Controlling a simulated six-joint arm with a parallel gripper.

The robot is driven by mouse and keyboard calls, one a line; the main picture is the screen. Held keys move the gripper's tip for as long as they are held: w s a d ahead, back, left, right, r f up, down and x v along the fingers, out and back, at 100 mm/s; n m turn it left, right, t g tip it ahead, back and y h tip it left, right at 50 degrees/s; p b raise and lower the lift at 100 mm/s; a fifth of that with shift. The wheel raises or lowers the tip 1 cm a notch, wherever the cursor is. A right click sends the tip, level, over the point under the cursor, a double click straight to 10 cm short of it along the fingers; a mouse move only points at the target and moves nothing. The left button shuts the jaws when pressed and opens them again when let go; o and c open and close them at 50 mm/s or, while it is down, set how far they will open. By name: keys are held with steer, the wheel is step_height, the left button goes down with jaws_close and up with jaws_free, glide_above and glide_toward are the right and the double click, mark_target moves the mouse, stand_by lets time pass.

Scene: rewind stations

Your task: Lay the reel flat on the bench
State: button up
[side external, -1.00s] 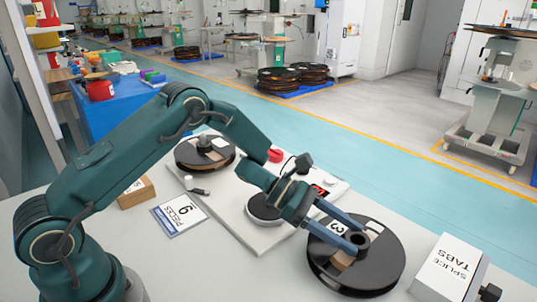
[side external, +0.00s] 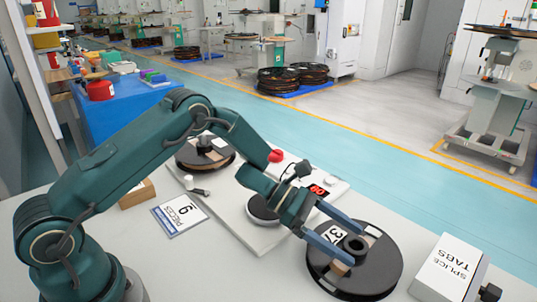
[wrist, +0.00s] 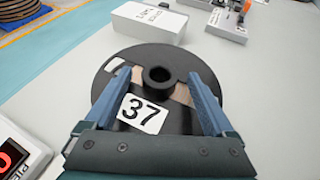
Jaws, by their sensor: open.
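A black reel (side external: 375,268) with a central hub and a white "37" label lies flat on the bench (side external: 180,270) at the right in the side view. Nothing is held. Whether the fingertips touch the reel's face I cannot tell.
A white splice tabs box (side external: 447,268) stands right of the reel. A machine base with a red display (side external: 318,190) is on its left, carrying another reel (side external: 190,163). A pieces card (side external: 180,214) and a cardboard box (side external: 137,194) lie nearer my base.

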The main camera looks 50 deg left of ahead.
steer(key=v, duration=1.1)
steer(key=shift+r, duration=0.1)
steer(key=w+a+r+n+t+y, duration=0.4)
steer(key=w+r+n+t+y, duration=0.25)
steer(key=r+n, duration=0.5)
steer(key=s+a+r+n+y, duration=0.2)
steer(key=s+a+n+y, duration=0.15)
steer(key=n, duration=0.75)
steer(key=s+a+r+n+y, duration=0.1)
steer(key=s+a+n+y, duration=0.3)
steer(key=n, duration=0.6)
steer(key=s+d+f+n+g, duration=0.3)
steer(key=s+n, duration=0.5)
steer(key=s, duration=0.1)
steer(key=s+d+f+n+g+h, duration=0.1)
steer(key=s+d+f+n+g, duration=0.1)
steer(key=s+n, duration=0.7)
steer(key=d+g, duration=0.1)
steer(key=d, duration=0.1)
steer(key=shift+s+d+f+h, duration=0.3)
steer(key=shift+f, duration=0.1)
